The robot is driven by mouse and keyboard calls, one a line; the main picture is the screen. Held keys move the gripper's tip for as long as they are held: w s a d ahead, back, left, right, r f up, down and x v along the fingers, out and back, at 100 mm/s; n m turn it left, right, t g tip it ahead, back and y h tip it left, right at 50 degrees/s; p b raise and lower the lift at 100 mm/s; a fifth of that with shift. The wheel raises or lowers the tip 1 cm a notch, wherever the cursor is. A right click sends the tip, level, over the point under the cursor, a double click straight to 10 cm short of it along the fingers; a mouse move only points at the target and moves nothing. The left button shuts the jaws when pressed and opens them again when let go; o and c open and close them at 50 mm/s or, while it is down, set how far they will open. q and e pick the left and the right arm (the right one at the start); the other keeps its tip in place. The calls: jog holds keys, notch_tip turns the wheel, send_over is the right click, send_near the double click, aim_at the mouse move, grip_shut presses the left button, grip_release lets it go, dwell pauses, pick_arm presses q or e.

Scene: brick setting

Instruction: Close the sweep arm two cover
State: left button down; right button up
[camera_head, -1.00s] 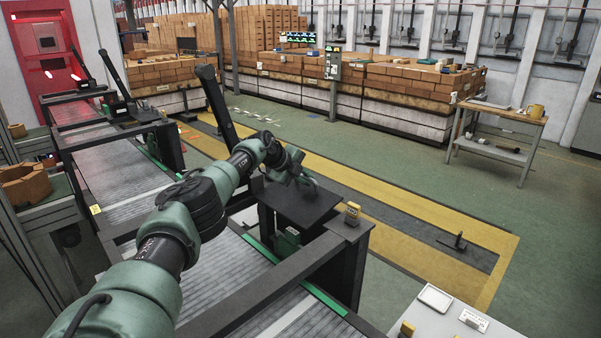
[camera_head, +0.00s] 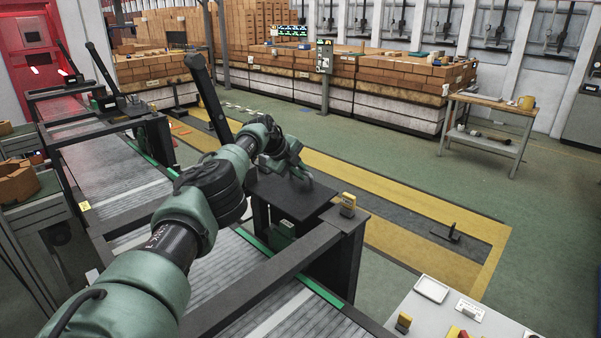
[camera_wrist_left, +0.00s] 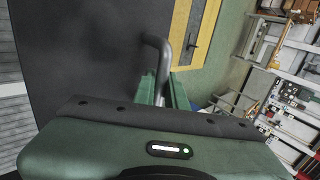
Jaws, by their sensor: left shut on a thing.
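The dark flat cover (camera_head: 283,197) lies on top of a dark cabinet beside the conveyor. It looks level in the head view. A curved grey handle (camera_wrist_left: 158,45) rises from the cover's dark surface (camera_wrist_left: 75,50) in the left wrist view. My left gripper (camera_head: 298,168) is just above the cover and shut on the handle. Its green fingers (camera_wrist_left: 162,88) also show at the handle in the left wrist view, though the wrist housing hides part of the grip. A black sweep arm (camera_head: 211,98) stands tilted behind my arm. My right gripper is not in view.
A roller conveyor (camera_head: 215,275) with dark side rails runs below my left arm. A yellow-topped switch (camera_head: 348,203) stands on the rail right of the cover. A grey table (camera_head: 420,312) is at front right. Green floor (camera_head: 420,175) beyond is open.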

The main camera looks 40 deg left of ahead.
aim_at(289, 191)
pick_arm(q)
jog(key=c, duration=1.5)
grip_release()
jog(key=shift+o, duration=0.2)
jog(key=shift+r, duration=0.1)
jog(key=shift+s+a+r+p, duration=0.15)
jog(key=shift+s+r+p, duration=0.25)
jog(key=shift+r+p, duration=0.25)
jog(key=shift+s+r+p, duration=0.35)
jog(key=shift+s+p, duration=0.1)
jog(key=shift+p, duration=0.1)
jog(key=shift+s+r+b, duration=0.2)
jog(key=shift+s+b, duration=0.1)
jog(key=b+v, duration=0.1)
jog(key=v, duration=0.1)
jog(key=shift+s+r, duration=0.3)
jog(key=shift+v, duration=0.8)
